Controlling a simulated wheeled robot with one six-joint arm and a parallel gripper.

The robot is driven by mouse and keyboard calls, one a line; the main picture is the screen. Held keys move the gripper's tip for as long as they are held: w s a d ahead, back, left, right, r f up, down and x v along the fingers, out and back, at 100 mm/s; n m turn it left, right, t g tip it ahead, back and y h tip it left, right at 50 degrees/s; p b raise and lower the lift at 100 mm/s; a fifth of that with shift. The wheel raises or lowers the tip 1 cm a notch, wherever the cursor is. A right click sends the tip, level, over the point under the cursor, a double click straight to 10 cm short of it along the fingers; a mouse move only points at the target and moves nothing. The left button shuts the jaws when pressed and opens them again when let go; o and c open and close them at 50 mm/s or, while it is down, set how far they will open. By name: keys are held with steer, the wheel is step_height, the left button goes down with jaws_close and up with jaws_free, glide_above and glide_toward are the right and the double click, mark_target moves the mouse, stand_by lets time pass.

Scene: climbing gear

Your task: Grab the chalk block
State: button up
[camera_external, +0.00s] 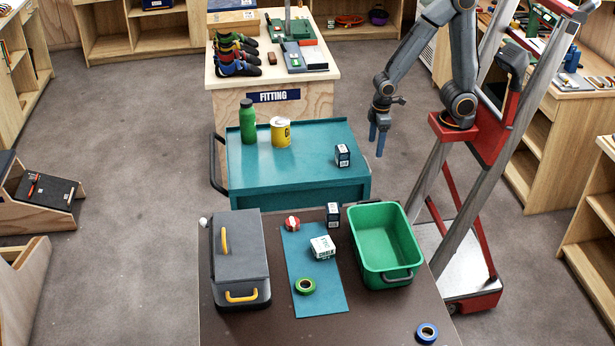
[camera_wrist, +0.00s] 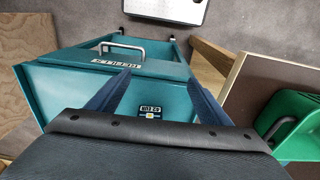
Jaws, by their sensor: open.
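A small dark box with a white label (camera_external: 343,155) stands on the teal cart top (camera_external: 290,165), near its right side. It also shows in the wrist view (camera_wrist: 152,112), between my fingers in the picture. A similar dark box (camera_external: 333,215) stands on the brown table, and a white box with print (camera_external: 322,246) lies on the blue mat there. The print is too small to tell which is the chalk block. My gripper (camera_external: 378,140) is open and empty, pointing down to the right of the cart box and apart from it. Its two blue fingers (camera_wrist: 159,76) frame the cart.
A green bottle (camera_external: 248,121) and a yellow can (camera_external: 281,132) stand at the cart's left. The brown table (camera_external: 385,312) holds a green tub (camera_external: 385,245), a grey case (camera_external: 240,260) and tape rolls. The cart's middle is clear.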

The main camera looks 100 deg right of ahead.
steer(key=shift+w+r, duration=0.5)
steer(key=shift+r, duration=2.2)
steer(key=w+a+r+m+y, duration=0.15)
steer(key=w+a+m, duration=0.25)
steer(key=w+a, duration=0.45)
steer(key=m+g+y+p, duration=0.1)
steer(key=m+g+y, duration=0.15)
steer(key=m, duration=0.95)
glide_above(323, 243)
steer(key=d, duration=0.2)
step_height(323, 243, down, 3)
steer(key=shift+t, duration=0.55)
steer(key=f, duration=0.5)
steer(key=shift+w+d, duration=0.3)
steer(key=shift+w, duration=0.05)
steer(key=shift+y, duration=0.3)
steer(key=shift+d+p+x, duration=0.1)
steer(key=shift+p+x, duration=0.7)
steer(key=shift+x, duration=1.3)
steer(key=shift+d+p+x, duration=0.15)
steer(key=shift+p+x, duration=0.6)
steer(key=shift+x, duration=1.35)
steer(key=c, duration=1.1)
